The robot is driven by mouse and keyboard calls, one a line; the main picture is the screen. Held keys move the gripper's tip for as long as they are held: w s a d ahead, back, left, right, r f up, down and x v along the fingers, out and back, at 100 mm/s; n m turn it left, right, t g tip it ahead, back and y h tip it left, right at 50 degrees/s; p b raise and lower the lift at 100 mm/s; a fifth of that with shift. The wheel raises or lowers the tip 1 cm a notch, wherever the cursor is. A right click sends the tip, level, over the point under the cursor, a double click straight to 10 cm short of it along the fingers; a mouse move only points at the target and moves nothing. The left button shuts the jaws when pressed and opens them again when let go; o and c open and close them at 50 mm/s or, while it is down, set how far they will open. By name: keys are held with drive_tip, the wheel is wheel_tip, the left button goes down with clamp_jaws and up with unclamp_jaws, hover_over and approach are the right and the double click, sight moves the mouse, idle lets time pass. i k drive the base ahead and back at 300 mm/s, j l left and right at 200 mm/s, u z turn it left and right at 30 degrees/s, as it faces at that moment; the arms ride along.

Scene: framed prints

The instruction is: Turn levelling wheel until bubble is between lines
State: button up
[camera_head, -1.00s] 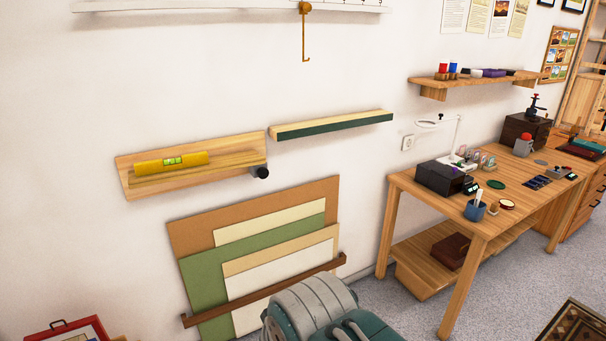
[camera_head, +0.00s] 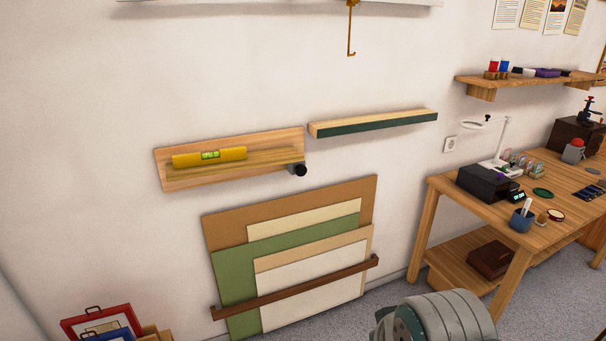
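A yellow spirit level (camera_head: 230,155) lies on a wooden wall ledge (camera_head: 275,162) left of the middle. Its small green vial (camera_head: 210,155) faces me, but the bubble and lines are too small to read. A dark round levelling wheel (camera_head: 300,170) sits at the ledge's lower right corner. A grey and teal part of my own arm (camera_head: 440,322) shows at the bottom right. My gripper is not in view.
A green-fronted wall ledge (camera_head: 375,123) is right of the level. Mat boards (camera_head: 300,250) lean below behind a brown rail. A wooden workbench (camera_head: 435,195) with a lamp and tools stands right.

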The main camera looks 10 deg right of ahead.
sight(300, 169)
drive_tip(key=i+l, duration=0.9)
drive_tip(key=i, duration=0.15)
